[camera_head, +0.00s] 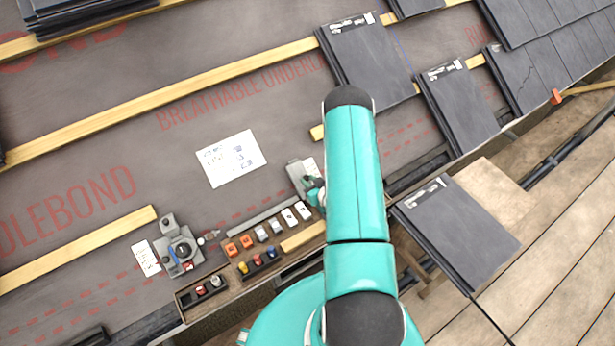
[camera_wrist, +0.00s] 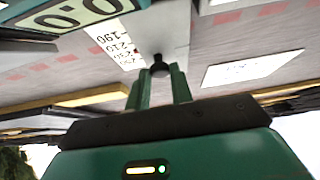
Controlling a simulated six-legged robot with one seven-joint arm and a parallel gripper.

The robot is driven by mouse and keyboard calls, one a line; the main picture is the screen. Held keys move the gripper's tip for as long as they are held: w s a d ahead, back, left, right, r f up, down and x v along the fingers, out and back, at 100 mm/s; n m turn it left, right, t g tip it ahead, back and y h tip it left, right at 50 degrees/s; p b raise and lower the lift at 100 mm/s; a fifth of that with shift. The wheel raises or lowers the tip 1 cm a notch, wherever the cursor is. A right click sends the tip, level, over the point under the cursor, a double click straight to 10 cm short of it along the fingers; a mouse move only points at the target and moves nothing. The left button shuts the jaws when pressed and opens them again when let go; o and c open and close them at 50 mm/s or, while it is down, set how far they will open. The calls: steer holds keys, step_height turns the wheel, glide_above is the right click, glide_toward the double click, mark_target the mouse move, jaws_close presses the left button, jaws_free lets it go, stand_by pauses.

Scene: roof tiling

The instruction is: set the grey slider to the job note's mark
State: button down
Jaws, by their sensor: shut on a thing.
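The job note (camera_head: 232,158) is a white sheet on the grey underlay, its writing too small to read. A white sheet that looks like it shows in the wrist view (camera_wrist: 252,69). The grey slider unit (camera_head: 298,172) stands right of the note, partly behind my arm, beside a white scale card (camera_wrist: 120,45) with numbers such as 190 and 210, seen upside down. My gripper (camera_wrist: 160,78) is shut on the slider's dark knob (camera_wrist: 158,62). The exact mark it stands at cannot be read. In the head view my gripper (camera_head: 317,190) is mostly hidden by my arm.
A tray (camera_head: 182,304) with several coloured blocks lies below the slider unit. Another grey device (camera_head: 180,246) with a card stands to its left. Wooden battens (camera_head: 150,100) cross the underlay. Dark tiles (camera_head: 365,65) lie to the right. A numbered display (camera_wrist: 70,14) is close in the wrist view.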

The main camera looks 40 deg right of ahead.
steer(key=c, duration=1.2)
jaws_free()
steer(key=shift+c, duration=0.2)
steer(key=v, duration=1.3)
steer(key=shift+s+r, duration=0.15)
steer(key=shift+s, duration=0.2)
